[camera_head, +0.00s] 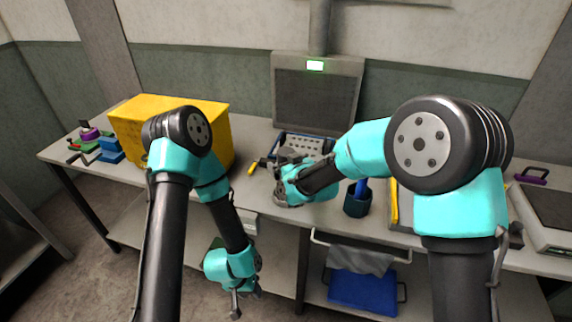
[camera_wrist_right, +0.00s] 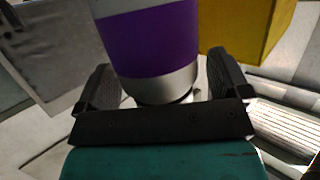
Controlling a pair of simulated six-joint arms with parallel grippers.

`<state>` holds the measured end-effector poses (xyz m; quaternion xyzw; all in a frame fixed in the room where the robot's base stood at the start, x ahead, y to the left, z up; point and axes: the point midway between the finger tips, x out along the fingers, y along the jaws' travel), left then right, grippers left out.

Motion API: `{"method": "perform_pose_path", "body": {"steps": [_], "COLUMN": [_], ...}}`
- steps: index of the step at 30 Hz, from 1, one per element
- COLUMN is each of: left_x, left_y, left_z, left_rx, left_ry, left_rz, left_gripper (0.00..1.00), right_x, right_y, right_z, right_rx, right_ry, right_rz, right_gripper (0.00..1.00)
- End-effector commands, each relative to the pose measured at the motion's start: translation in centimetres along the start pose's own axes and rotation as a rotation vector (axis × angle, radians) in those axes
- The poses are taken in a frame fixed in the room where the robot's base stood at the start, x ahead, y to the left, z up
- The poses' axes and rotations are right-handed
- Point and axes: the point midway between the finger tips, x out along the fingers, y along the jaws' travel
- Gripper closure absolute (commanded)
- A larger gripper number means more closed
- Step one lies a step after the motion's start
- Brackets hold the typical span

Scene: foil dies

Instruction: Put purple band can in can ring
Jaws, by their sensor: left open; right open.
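In the right wrist view, the can with the purple band (camera_wrist_right: 150,42) stands large between the two black fingers of my right gripper (camera_wrist_right: 165,85). Silver shows above and below the band. The fingers are open on either side of it, and I cannot tell whether either touches it. In the head view, my right gripper (camera_head: 282,178) is low over the middle of the bench, and the can cannot be made out there. My left gripper (camera_head: 237,303) is open and empty, hanging in front of the bench below its top. I cannot make out the can ring in either view.
A blue-and-white perforated tray (camera_head: 303,143) lies behind my right gripper. A dark blue cup (camera_head: 357,203) stands to its right. A grey flat device (camera_head: 548,210) is far right.

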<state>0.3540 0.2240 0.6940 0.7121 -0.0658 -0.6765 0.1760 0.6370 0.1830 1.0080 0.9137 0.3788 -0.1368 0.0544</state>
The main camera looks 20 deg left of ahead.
Motion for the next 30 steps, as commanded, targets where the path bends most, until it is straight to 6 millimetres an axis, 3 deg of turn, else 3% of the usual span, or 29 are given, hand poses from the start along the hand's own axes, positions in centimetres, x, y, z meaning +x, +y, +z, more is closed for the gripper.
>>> {"method": "perform_pose_path", "body": {"steps": [5, 21, 30], "left_x": [0.0, 0.0, 0.0], "left_y": [0.0, 0.0, 0.0], "left_z": [0.0, 0.0, 0.0], "left_rx": [0.000, 0.000, 0.000], "left_ry": [0.000, 0.000, 0.000], "left_rz": [0.000, 0.000, 0.000], "left_gripper": [0.57, 0.57, 0.57], "right_x": [-1.7, -10.9, -12.1], "right_y": [0.0, 0.0, 0.0], "right_z": [-0.1, -0.1, 0.0], "right_rx": [0.000, 0.000, 0.000], "right_ry": [0.001, 0.001, 0.000], "right_rz": [0.000, 0.000, 0.000], "right_gripper": [0.06, 0.06, 0.06]}}
